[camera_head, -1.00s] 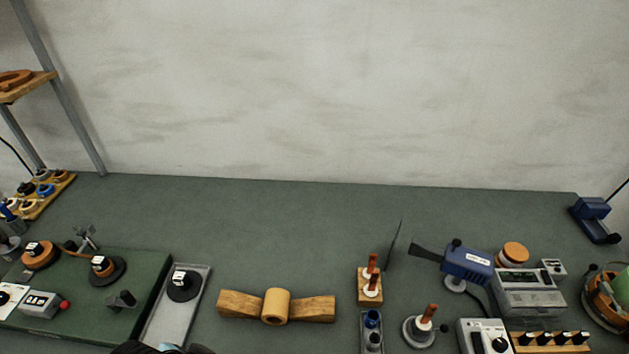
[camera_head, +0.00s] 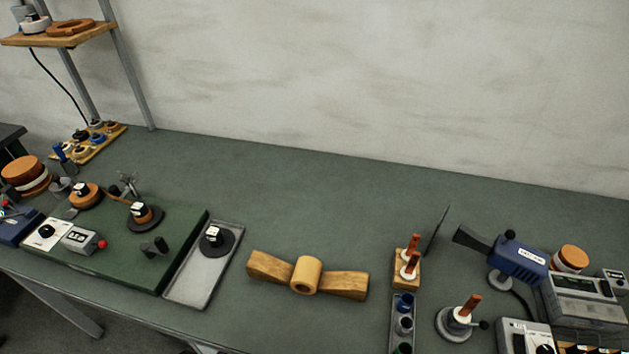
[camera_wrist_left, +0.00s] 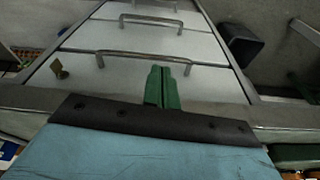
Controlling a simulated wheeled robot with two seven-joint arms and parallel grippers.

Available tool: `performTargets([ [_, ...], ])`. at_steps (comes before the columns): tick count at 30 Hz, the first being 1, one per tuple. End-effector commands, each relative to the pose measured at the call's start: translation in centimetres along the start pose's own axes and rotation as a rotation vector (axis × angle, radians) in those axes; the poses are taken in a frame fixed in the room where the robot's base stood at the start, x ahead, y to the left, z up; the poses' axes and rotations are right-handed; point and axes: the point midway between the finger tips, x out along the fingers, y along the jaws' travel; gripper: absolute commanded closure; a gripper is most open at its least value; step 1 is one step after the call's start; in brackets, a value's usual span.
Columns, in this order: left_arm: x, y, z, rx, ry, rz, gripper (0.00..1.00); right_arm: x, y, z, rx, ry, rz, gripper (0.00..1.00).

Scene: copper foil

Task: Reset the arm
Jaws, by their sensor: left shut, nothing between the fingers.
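My left gripper (camera_wrist_left: 161,88) shows only in the left wrist view, where its green fingers are together with nothing between them. It points toward a grey drawer cabinet (camera_wrist_left: 120,69) with bar handles. How far it is from the cabinet I cannot tell. Neither arm shows in the head view. My right gripper is out of sight.
The green workbench (camera_head: 300,190) holds a green board (camera_head: 120,255) with spools, a metal tray (camera_head: 180,285), a wooden piece (camera_head: 340,283), a blue tool (camera_head: 518,260) and a grey device (camera_head: 585,300). A shelf (camera_head: 90,33) stands at the left. The bench's back middle is clear.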

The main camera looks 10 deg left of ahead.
Motion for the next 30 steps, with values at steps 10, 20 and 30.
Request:
performTargets([
  [10, 18.2, 0.8, 11.4, 0.015, -0.078, 0.009, 1.0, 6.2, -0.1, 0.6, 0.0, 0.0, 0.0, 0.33],
  [20, 27.1, 1.1, 23.2, 0.029, -0.133, 0.014, 1.0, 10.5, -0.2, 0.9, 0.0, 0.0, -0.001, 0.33],
  [30, 28.2, 1.0, 26.4, 0.033, -0.145, 0.015, 1.0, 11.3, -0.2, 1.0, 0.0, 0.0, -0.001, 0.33],
])
